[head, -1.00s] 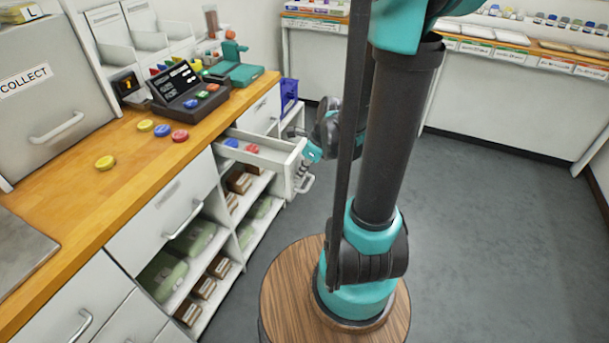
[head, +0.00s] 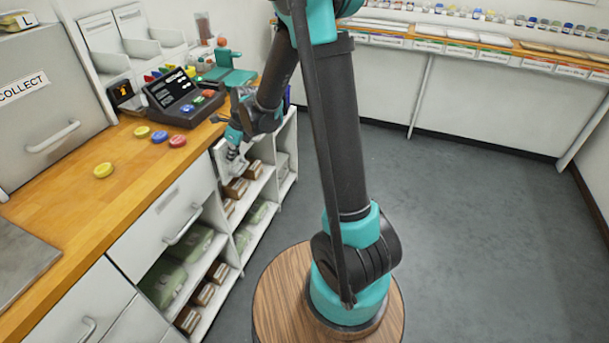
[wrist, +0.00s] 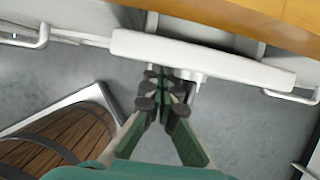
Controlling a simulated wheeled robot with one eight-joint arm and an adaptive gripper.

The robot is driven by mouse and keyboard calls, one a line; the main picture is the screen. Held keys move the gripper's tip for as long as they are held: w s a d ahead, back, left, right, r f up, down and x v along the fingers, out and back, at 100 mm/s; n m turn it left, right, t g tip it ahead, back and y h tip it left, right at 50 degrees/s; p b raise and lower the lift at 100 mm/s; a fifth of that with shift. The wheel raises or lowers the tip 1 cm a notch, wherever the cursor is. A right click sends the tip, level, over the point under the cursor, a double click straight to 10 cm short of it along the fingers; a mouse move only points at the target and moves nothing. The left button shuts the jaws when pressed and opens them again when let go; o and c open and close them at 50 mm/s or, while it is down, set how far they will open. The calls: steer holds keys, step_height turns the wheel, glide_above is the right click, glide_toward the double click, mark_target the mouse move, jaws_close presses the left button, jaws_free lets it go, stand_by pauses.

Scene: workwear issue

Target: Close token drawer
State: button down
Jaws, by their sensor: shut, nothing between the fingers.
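The token drawer is a white drawer under the wooden worktop; its front (head: 222,160) is partly hidden behind my gripper in the head view. In the wrist view the drawer front (wrist: 235,66) is a pale bar close to the worktop edge, standing slightly out from the cabinet line, with a narrow strip behind it. My gripper (wrist: 163,92) is shut and empty, with its fingertips at the drawer front by its handle. Whether they touch is hard to tell. The tokens inside are not visible now.
Yellow, blue and red tokens (head: 160,137) lie on the wooden worktop (head: 120,180) beside a dark console (head: 185,100). Below are open shelves with green bundles and brown boxes, and a closed drawer (head: 165,215) to the left.

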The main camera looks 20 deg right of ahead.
mark_target(223, 153)
steer(key=shift+w+a, duration=0.5)
steer(key=shift+a, duration=0.2)
steer(key=shift+w+a, duration=0.5)
steer(key=shift+a, duration=0.15)
steer(key=shift+r, duration=0.1)
steer(key=shift+w, duration=0.1)
